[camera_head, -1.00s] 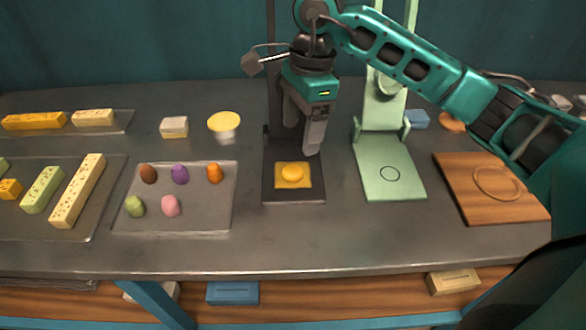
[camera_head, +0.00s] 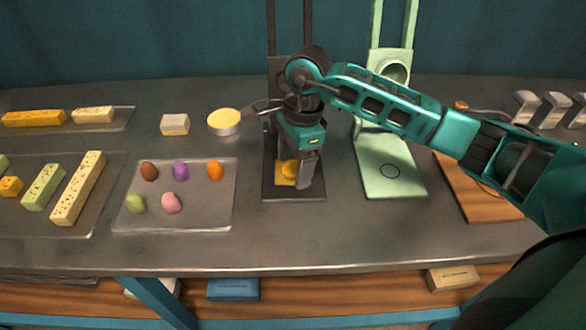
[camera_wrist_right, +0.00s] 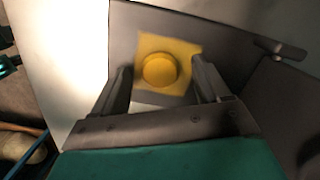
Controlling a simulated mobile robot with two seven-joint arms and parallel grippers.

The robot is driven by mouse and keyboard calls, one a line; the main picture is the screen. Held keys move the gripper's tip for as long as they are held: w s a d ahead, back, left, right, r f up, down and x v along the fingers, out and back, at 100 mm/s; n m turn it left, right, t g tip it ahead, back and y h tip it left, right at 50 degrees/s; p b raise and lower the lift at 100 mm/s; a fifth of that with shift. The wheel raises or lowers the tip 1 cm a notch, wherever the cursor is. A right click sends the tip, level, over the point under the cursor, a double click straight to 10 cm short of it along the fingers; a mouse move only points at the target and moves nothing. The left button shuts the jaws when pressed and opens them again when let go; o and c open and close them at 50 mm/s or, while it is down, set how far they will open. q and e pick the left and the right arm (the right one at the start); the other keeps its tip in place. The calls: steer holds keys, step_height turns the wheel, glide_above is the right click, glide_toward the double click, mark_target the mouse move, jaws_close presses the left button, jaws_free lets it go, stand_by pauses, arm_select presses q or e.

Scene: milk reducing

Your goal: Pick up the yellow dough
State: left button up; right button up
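The yellow dough (camera_head: 290,167) is a small round lump on a yellow square pad (camera_head: 285,178), which lies on a dark grey stand base (camera_head: 310,190). My right gripper (camera_head: 294,180) is over it, pointing down, and hides part of the dough and pad. In the right wrist view the dough (camera_wrist_right: 159,70) shows whole on its pad, beyond and between the two spread fingers (camera_wrist_right: 165,85). The fingers are open, with nothing between their tips that I can see gripped. My left gripper is not in view.
A grey tray (camera_head: 220,215) with several coloured dough lumps lies left of the stand. A green stand (camera_head: 398,182) and a wooden board (camera_head: 475,205) are to the right. A round yellow-topped tin (camera_head: 224,122) and a pale block (camera_head: 175,124) stand behind the tray.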

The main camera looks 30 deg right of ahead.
mark_target(294, 167)
steer(key=c, duration=1.2)
steer(key=shift+r, duration=0.2)
step_height(294, 167, up, 20)
steer(key=p, duration=0.1)
steer(key=shift+f, duration=0.15)
